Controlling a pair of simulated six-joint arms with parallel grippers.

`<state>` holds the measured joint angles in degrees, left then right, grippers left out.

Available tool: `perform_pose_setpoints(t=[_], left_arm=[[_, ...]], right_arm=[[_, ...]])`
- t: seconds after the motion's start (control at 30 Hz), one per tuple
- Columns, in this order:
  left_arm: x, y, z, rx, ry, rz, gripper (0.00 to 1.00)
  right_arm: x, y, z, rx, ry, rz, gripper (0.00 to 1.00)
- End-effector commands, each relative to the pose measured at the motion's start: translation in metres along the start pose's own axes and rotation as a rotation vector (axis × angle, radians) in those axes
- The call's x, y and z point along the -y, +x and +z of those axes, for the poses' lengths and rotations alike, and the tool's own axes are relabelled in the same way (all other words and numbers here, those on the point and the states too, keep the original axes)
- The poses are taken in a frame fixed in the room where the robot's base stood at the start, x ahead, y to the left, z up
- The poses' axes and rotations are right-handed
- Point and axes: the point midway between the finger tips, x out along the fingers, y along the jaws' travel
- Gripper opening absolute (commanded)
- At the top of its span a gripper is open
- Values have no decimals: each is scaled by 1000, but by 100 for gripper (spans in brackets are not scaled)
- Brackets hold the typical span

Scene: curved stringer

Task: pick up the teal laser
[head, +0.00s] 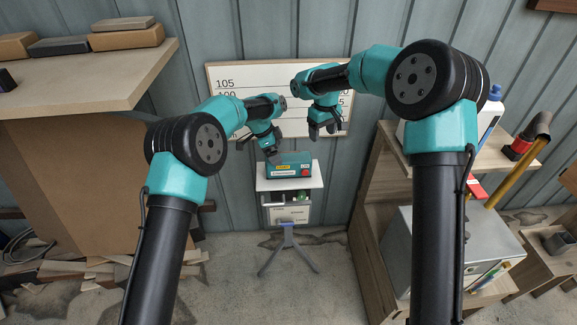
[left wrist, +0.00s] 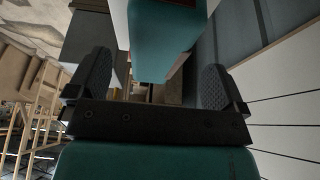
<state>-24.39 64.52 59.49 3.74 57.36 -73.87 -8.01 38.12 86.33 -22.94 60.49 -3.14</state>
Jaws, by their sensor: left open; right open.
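The teal laser (head: 290,160) is a box with a yellow label and a red button on its front. It sits on a small white stand (head: 310,182) in the middle of the head view. My left gripper (head: 272,152) is open, just above the laser's left end. In the left wrist view the teal laser (left wrist: 158,38) shows between and beyond the two spread fingers of my left gripper (left wrist: 158,82). I cannot tell whether a finger touches it. My right gripper (head: 318,132) is open and empty, above and to the right of the laser.
A board with height numbers (head: 238,78) hangs on the corrugated wall behind. A wooden bench (head: 110,85) with several boxes is at the left. Wooden shelving (head: 365,190) with a grey metal box (head: 480,245) is at the right. Concrete floor surrounds the stand's tripod legs (head: 288,250).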

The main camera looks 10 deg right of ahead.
Motion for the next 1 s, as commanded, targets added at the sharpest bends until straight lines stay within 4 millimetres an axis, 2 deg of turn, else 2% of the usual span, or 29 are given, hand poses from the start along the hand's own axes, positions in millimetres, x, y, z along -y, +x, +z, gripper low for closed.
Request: perform_pose_setpoints(t=[0.4,0.93,1.0], left_arm=[[-2,48,-2,0,0,1,98],[-2,51,-2,0,0,1,98],[-2,51,-2,0,0,1,92]], right_arm=[[0,0,0,0,0,0,64],[0,0,0,0,0,0,64],[0,0,0,0,0,0,64]])
